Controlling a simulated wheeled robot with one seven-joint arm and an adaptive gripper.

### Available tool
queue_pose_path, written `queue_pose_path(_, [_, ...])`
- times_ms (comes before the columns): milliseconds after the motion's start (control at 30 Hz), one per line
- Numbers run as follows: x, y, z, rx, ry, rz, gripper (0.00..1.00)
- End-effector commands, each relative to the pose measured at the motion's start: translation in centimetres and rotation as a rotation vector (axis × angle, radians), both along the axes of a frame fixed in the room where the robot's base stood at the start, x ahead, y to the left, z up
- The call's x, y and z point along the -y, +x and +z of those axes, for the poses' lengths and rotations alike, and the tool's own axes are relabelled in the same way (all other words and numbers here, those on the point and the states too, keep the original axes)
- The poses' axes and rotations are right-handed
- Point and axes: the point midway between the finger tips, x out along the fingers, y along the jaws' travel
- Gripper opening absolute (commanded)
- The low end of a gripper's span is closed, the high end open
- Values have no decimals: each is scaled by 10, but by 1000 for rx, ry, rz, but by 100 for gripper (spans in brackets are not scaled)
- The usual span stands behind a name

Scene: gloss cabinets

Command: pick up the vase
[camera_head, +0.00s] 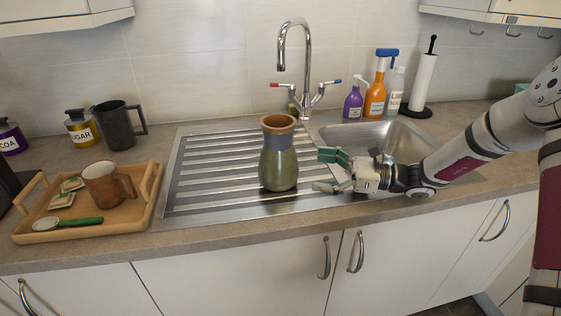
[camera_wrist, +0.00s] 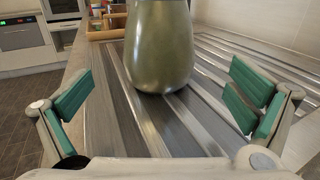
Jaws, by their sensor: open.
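The vase (camera_head: 278,165) stands upright on the ribbed metal draining board (camera_head: 205,185) of the sink. It has an olive-green body, a grey-blue neck and a brown rim. My gripper (camera_head: 328,171) is just to the right of the vase, with its green-padded fingers apart and pointing at it. In the wrist view the lower body of the vase (camera_wrist: 160,50) is ahead, centred between the spread fingers of my gripper (camera_wrist: 160,102). The vase is beyond the fingertips, and nothing is held. Its upper part is cut off in the wrist view.
A wooden tray (camera_head: 143,198) with a brown mug (camera_head: 108,184) is at the left. The tap (camera_head: 307,70) rises behind the vase. Spray bottles (camera_head: 376,88) and a paper towel roll (camera_head: 424,82) stand behind the sink basin (camera_head: 385,140). The board around the vase is clear.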

Motion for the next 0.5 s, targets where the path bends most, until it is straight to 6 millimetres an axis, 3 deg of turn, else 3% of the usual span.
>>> queue_pose_path(200, [-38,4,0,-1,-1,2,100])
queue_pose_path(500, [-55,6,0,0,-1,2,100])
